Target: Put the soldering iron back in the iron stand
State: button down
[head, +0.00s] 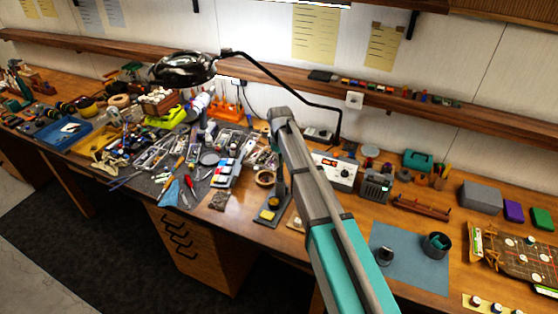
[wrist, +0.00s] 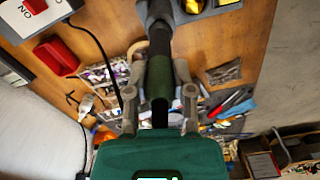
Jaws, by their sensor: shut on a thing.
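My gripper (wrist: 162,82) is shut on the soldering iron (wrist: 160,78), whose dark green and black handle lies between its two grey fingers in the wrist view. The iron's black front part points to the top of that view, toward a grey cone-like holder (wrist: 153,12) of the iron stand. The tip is not visible, and I cannot tell whether it is inside the holder. The stand's dark base with a yellow sponge shows in the head view (head: 268,211), standing near the bench's front edge. In the head view my arm hides the gripper and iron.
The soldering station (head: 335,172) stands right of the stand, with a cable hanging nearby in the wrist view. A magnifier lamp (head: 185,68) arches over the cluttered left bench. A blue-grey mat (head: 405,262) lies to the right. Scattered tools crowd the area left of the stand.

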jog(key=shift+f+b, duration=0.55)
jog(key=shift+f, duration=0.05)
jog(key=shift+c, duration=2)
grip_release()
jog(key=o, duration=0.4)
jog(key=shift+r, duration=0.1)
jog(key=shift+r+p, duration=4.4)
jog(key=shift+p, duration=0.15)
